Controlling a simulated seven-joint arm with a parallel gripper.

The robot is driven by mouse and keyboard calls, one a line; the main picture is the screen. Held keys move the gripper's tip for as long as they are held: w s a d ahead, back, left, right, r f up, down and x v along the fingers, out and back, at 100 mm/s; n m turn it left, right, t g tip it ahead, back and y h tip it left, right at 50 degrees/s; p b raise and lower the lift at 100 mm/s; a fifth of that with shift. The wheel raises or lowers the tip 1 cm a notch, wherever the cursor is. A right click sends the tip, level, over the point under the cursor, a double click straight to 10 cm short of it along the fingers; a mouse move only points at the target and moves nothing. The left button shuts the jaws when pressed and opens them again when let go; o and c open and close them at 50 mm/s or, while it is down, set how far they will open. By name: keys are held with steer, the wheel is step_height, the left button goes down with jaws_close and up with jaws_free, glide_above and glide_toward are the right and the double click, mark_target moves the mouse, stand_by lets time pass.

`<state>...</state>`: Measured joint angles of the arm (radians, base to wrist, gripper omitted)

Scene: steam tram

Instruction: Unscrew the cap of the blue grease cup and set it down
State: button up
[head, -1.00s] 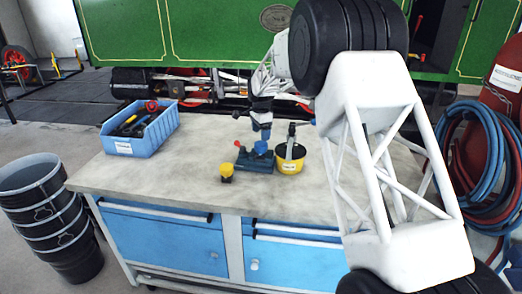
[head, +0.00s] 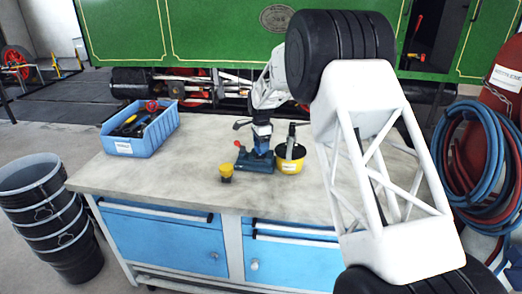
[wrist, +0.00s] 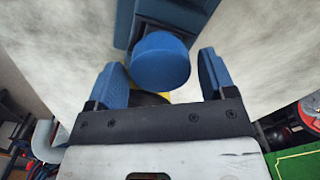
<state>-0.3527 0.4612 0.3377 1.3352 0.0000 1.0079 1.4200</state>
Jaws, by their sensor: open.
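The blue grease cup cap (wrist: 160,62) is a round blue disc in the wrist view, on a dark teal-blue fixture (head: 250,164) on the bench. The cup body is hidden beneath the cap. My gripper (head: 261,150) is over the fixture in the head view, pointing down, and hides most of the cap there. In the wrist view my gripper (wrist: 162,80) is open, with one blue finger on each side of the cap. Gaps show between fingers and cap, and I see no contact.
A small yellow-topped cup (head: 226,172) stands left of the fixture. A yellow pot (head: 290,162) with a brush stands close on its right. A blue bin (head: 140,142) of tools is at the bench's back left. The bench front (head: 165,185) is largely clear.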

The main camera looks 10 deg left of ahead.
steer(key=shift+f, duration=0.1)
stand_by(0.8)
steer(key=c, duration=0.8)
steer(key=shift+n, duration=3)
steer(key=shift+n, duration=3)
steer(key=shift+r, duration=1.45)
steer(key=shift+r, duration=0.9)
